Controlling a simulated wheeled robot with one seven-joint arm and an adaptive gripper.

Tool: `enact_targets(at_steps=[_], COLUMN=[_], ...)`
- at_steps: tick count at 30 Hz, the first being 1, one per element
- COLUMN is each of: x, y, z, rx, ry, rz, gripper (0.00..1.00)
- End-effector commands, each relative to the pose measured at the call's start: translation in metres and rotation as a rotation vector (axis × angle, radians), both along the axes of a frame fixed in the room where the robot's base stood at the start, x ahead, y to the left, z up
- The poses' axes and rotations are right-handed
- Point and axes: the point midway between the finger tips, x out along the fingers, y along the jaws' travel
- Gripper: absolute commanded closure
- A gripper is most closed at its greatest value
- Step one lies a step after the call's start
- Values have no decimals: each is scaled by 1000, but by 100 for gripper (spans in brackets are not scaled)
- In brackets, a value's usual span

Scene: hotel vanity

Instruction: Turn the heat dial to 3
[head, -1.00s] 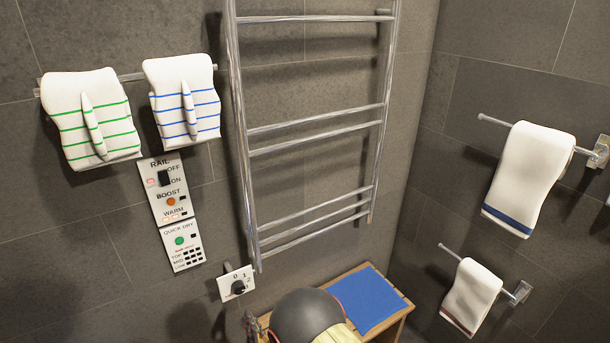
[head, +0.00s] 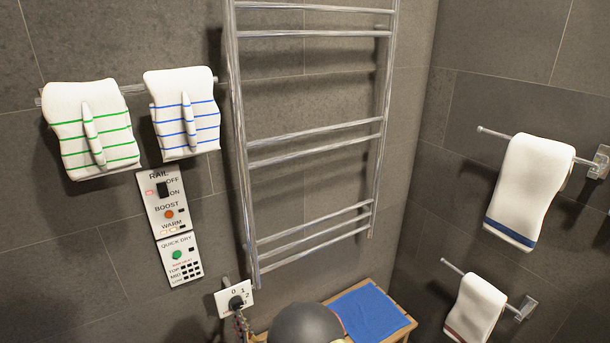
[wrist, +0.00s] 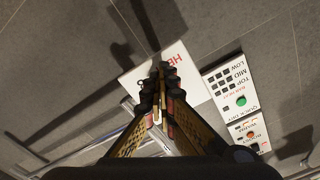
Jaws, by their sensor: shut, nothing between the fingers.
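The heat dial is a black knob (head: 236,302) on a small white plate (head: 221,297) low on the wall, below the towel rail's left post. The digits 0, 1 and 2 show around it; where the knob points is too small to tell. My gripper (head: 239,315) is shut and empty, its tips at the knob's lower edge; contact cannot be told. In the wrist view, the closed fingertips (wrist: 163,75) lie over the white plate (wrist: 190,88) with red lettering, and they hide the knob.
A white control panel (head: 162,208) with a switch and buttons is up and left of the dial. The chrome towel rail (head: 240,150) rises just above. A wooden bench (head: 400,325) with a blue towel (head: 365,312) stands to the right.

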Motion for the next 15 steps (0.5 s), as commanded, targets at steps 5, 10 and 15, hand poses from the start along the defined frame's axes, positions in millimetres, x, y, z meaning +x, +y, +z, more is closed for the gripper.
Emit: enact_targets(at_steps=[5, 10, 15], x=[5, 6, 7], y=[2, 2, 2], z=[5, 7, 9], rx=[5, 7, 8], ry=[-7, -9, -12], rz=[-3, -3, -4], gripper=[100, 100, 100])
